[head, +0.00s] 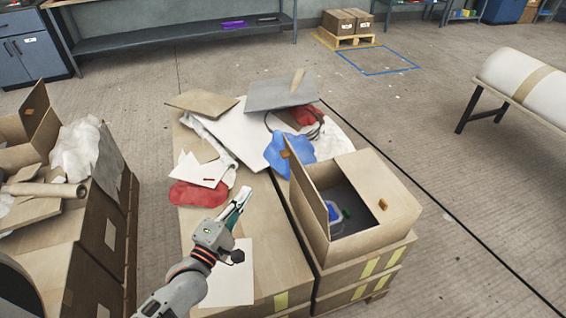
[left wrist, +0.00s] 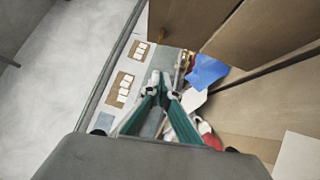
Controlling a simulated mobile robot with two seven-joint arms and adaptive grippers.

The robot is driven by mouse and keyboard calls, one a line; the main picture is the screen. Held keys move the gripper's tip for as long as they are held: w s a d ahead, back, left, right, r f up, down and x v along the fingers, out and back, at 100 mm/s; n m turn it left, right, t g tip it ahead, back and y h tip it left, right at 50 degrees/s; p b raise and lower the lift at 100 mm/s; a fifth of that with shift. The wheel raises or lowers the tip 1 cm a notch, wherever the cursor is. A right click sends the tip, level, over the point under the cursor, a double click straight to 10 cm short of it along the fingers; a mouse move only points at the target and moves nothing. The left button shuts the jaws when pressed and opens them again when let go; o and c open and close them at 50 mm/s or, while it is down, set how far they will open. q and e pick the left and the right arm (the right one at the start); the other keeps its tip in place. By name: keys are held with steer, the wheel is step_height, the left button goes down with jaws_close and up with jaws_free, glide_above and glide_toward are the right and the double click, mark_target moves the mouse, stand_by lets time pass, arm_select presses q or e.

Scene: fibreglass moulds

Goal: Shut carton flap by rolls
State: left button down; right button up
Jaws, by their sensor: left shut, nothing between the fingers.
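An open carton (head: 385,192) stands on the right-hand stack, with a tall flap (head: 308,192) upright along its left side. Blue and green items show inside it. Another open carton with a raised flap (head: 38,110) is at the left edge, near a cardboard tube (head: 45,190). A large white roll (head: 525,85) lies on a bench at the right. My left gripper (head: 240,204) is shut and empty, left of the right carton's flap and apart from it. Its fingertips (left wrist: 163,82) show in the left wrist view below brown cardboard panels (left wrist: 255,35). My right gripper is not in view.
Between the cartons, box tops carry a blue cloth (head: 290,150), a red cloth (head: 198,194), a grey board (head: 281,94) and white sheets (head: 240,135). Open floor (head: 480,220) lies right of the stack. A pallet with boxes (head: 347,24) stands at the back.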

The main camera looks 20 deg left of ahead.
arm_select(q)
steer(key=d+x, duration=0.2)
steer(key=x, duration=1)
steer(key=shift+d+r, duration=0.35)
steer(key=shift+r, duration=0.1)
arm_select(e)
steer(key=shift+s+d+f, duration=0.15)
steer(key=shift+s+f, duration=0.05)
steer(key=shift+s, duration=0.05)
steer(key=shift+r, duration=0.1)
